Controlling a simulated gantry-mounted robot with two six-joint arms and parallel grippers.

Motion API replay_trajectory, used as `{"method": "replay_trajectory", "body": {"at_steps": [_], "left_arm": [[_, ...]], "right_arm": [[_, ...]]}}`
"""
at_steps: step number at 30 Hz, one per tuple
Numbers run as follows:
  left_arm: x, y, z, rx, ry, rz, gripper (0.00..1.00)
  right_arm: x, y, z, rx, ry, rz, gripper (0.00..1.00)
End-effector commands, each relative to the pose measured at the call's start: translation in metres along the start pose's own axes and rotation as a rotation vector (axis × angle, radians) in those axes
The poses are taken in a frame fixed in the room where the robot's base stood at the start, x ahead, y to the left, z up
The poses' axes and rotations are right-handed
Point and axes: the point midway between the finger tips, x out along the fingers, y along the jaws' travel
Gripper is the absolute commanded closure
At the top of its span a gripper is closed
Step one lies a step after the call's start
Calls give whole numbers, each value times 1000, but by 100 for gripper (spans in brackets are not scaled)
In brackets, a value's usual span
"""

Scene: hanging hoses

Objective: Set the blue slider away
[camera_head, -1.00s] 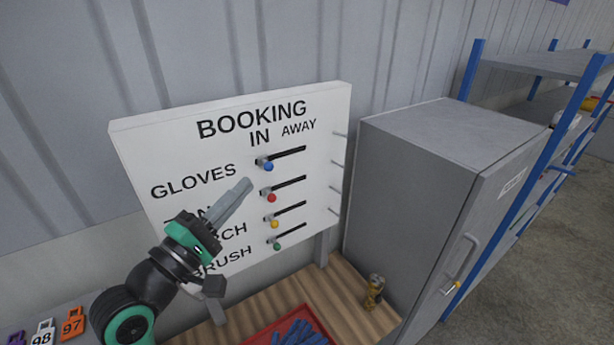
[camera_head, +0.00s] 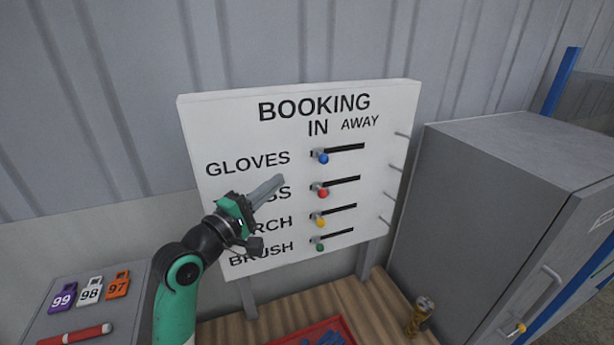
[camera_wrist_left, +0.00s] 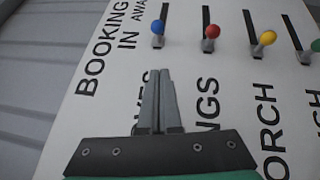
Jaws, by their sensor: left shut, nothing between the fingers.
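The blue slider (camera_head: 323,158) is a round blue knob at the left end, under IN, of the dark slot on the GLOVES row of the white booking board (camera_head: 400,110). It also shows in the left wrist view (camera_wrist_left: 157,28). My left gripper (camera_head: 281,180) is shut and empty, in front of the board, left of the knobs and a little lower than the blue one. In the left wrist view its closed fingers (camera_wrist_left: 158,72) point up towards the blue knob, apart from it. My right gripper is not in view.
The red (camera_head: 323,192), yellow (camera_head: 320,222) and green (camera_head: 319,246) knobs sit below, also at the IN end. Metal pegs stick out at the board's right edge. A grey cabinet (camera_head: 500,190) stands to the right.

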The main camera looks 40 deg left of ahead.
Motion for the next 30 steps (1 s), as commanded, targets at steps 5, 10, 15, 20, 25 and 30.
{"method": "replay_trajectory", "body": {"at_steps": [5,10,15,20,25,30], "left_arm": [[40,1,1,0,-2,-2,100],[67,1,15,0,-4,-2,100],[80,1,27,0,-1,0,100],[82,0,29,0,0,0,100],[82,0,29,0,0,0,100],[84,2,22,2,16,2,100]], "right_arm": [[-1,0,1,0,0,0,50],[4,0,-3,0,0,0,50],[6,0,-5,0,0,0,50],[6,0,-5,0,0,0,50],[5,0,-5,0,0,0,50],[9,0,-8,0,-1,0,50]]}}
